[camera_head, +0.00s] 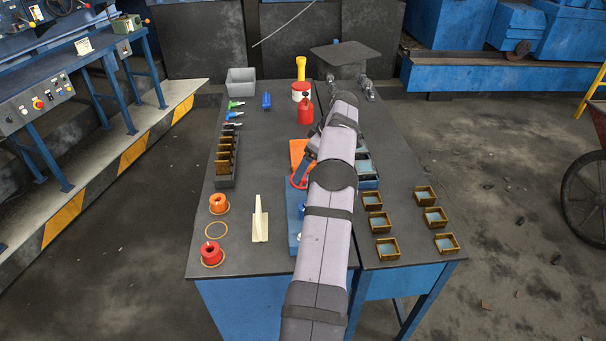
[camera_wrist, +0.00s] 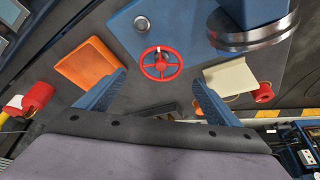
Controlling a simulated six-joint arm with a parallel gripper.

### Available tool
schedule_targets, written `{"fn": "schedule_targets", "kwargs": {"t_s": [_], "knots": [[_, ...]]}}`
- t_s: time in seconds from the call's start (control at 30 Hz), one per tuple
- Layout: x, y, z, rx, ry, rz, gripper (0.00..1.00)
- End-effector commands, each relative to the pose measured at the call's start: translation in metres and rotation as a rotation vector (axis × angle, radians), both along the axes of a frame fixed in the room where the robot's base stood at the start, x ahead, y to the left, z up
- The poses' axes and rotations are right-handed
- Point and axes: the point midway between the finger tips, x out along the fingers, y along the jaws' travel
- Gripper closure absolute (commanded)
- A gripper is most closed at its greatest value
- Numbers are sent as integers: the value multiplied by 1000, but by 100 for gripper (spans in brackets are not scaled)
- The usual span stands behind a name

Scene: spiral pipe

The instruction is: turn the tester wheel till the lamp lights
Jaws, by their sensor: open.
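The red spoked tester wheel (camera_wrist: 161,63) lies in the middle of the wrist view, beside the blue tester body (camera_wrist: 185,30). In the head view part of the wheel's red rim (camera_head: 297,184) shows just left of my arm. A small grey round cap (camera_wrist: 142,23) on the blue body may be the lamp; it shows no glow. My gripper (camera_wrist: 160,79) is open, one blue finger on each side of the wheel in the picture. I see no finger touching the rim, and the gap in depth is unclear. In the head view my arm hides much of the tester (camera_head: 294,222).
An orange block (camera_wrist: 88,62) lies left of the wheel in the wrist view. A cream bracket (camera_head: 260,222), red flanged part (camera_head: 211,253) and several brown boxes (camera_head: 386,248) share the table.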

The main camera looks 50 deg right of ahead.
Motion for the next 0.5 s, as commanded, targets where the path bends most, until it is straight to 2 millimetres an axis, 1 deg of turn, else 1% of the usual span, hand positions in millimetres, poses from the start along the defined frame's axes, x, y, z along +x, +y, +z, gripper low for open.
{"fn": "schedule_targets", "kwargs": {"t_s": [0.3, 0.5], "knots": [[16, 4, -37, 2, 2, 1, 13], [22, 4, -52, 0, 1, 1, 13]]}}
